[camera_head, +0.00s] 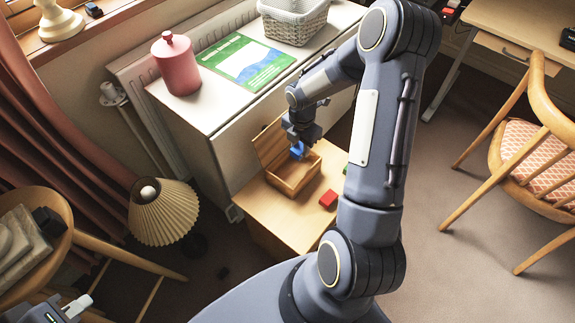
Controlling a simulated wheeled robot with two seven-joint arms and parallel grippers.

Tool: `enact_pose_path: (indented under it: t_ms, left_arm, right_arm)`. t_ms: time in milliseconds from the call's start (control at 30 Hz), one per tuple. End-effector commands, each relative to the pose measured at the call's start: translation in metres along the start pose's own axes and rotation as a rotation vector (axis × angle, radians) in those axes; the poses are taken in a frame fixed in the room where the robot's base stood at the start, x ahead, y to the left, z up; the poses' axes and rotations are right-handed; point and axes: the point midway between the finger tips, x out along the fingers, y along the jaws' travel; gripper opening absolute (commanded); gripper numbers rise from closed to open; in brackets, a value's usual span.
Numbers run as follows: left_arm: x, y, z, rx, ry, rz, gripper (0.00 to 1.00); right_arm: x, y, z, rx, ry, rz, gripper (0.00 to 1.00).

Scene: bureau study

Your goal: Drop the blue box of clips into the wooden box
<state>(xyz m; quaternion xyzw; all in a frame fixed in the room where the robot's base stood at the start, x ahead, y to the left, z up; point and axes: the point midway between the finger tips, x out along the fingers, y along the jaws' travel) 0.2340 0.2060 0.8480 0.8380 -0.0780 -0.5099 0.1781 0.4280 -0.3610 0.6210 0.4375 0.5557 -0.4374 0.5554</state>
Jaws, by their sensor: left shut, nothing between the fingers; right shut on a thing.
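The wooden box (288,184) stands on a low wooden table with its lid (272,143) raised at the back. My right gripper (299,143) points down over the box and is shut on the small blue box of clips (298,151). The blue box is at the opening, near the raised lid; I cannot tell whether it is above the rim or slightly inside. The fingertips are small and partly hidden. My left gripper (72,308) is at the bottom left corner, shut and empty, far from the box and partly cut off.
A red block (328,198) lies on the low table (300,230) right of the box, with a green thing (345,170) partly behind my arm. A white cabinet (225,110) bears a pink jar (176,65), a green booklet (247,62) and a basket (294,22). A lamp (163,212) stands left.

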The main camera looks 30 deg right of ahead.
Motion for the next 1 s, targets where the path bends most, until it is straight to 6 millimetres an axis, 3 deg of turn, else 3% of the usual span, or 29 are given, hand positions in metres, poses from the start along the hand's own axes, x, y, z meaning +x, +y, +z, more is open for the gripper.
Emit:
enact_pose_path:
  t_ms: [267, 300, 500, 800, 1000]
  left_arm:
    - [0.002, -0.001, 0.001, 0.0, 0.0, 0.0, 0.0]
    - [0.002, -0.001, 0.001, 0.0, 0.0, 0.0, 0.0]
    - [0.002, -0.001, 0.001, 0.0, 0.0, 0.0, 0.0]
    - [0.001, -0.001, 0.001, 0.0, 0.0, 0.0, 0.0]
    - [-0.005, 0.002, -0.003, 0.0, 0.0, 0.0, 0.0]
  right_arm:
    - [0.003, 0.0, 0.0, 0.0, -0.001, 0.001, 0.1]
    - [0.003, 0.0, 0.0, 0.0, 0.0, 0.001, 0.33]
    - [0.003, 0.0, 0.0, 0.0, 0.0, 0.0, 0.57]
    - [0.0, 0.0, 0.0, 0.0, -0.001, 0.001, 0.57]
    - [-0.03, 0.001, 0.001, 0.001, -0.002, 0.004, 0.57]
